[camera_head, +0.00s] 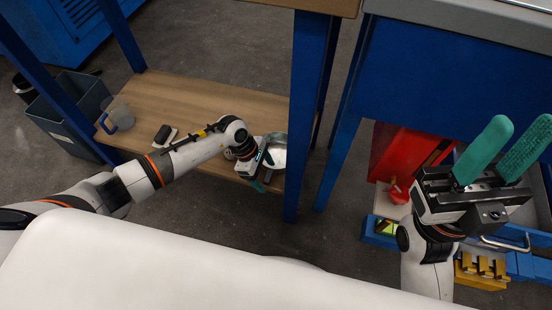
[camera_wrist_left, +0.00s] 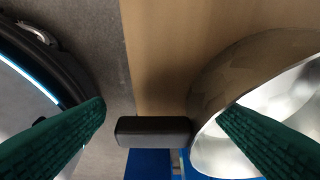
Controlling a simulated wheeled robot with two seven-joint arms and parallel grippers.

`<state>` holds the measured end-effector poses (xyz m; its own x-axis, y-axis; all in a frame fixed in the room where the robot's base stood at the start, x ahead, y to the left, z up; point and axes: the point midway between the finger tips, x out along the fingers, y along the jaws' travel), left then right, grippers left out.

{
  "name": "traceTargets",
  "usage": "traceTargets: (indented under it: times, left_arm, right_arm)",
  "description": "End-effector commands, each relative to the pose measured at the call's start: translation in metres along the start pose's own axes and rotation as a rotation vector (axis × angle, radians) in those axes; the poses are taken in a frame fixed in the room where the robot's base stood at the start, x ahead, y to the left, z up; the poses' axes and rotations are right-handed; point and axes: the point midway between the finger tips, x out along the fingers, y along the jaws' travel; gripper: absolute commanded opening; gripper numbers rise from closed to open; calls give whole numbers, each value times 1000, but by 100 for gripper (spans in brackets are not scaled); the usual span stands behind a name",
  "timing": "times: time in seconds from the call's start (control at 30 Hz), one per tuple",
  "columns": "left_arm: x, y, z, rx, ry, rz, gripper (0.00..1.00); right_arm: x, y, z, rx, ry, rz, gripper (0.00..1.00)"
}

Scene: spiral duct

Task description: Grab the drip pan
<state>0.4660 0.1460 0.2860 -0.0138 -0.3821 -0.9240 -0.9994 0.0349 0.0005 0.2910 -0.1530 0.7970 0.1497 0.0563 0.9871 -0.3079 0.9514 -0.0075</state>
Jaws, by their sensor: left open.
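The drip pan (camera_head: 278,155) is a shiny silver round pan near the right end of the low wooden shelf, partly hidden by my left gripper. In the left wrist view the pan (camera_wrist_left: 205,100) fills the right side, its bright inside facing right. My left gripper (camera_head: 263,173) is open at the pan. In the wrist view its right green finger overlaps the pan's opening and its left finger is clear of it, with the near wall between them in the picture. I cannot tell whether they touch. My right gripper (camera_head: 524,122) is open and empty, fingers up, at the right.
The wooden shelf (camera_head: 200,95) also holds a clear jug (camera_head: 117,115) with a blue handle and a small black item (camera_head: 163,134). A blue post (camera_head: 303,120) stands just right of the pan. A grey bin (camera_head: 65,115) is at left; blue and yellow bins (camera_head: 482,268) are at lower right.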

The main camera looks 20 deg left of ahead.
Motion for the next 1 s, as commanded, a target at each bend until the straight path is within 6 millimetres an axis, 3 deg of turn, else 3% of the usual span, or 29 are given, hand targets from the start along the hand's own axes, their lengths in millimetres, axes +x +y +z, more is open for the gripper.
traceTargets:
  times: [0.07,0.43,0.77,0.83,0.87,1.0]
  left_arm:
    - [-1,0,0,0,0,0,78]
    - [-1,0,0,-1,0,0,19]
    - [-2,0,0,-1,0,0,19]
    - [-8,0,-2,-1,0,-1,19]
    - [-11,-1,-4,-1,0,-2,13]
    - [-37,-1,-14,1,0,-4,13]
  right_arm:
    - [0,0,0,0,1,0,36]
    - [0,0,0,1,2,0,36]
    - [1,0,1,1,1,0,36]
    - [4,0,2,1,-2,0,36]
    - [6,0,2,1,-4,0,36]
    - [-1,0,5,6,48,-18,36]
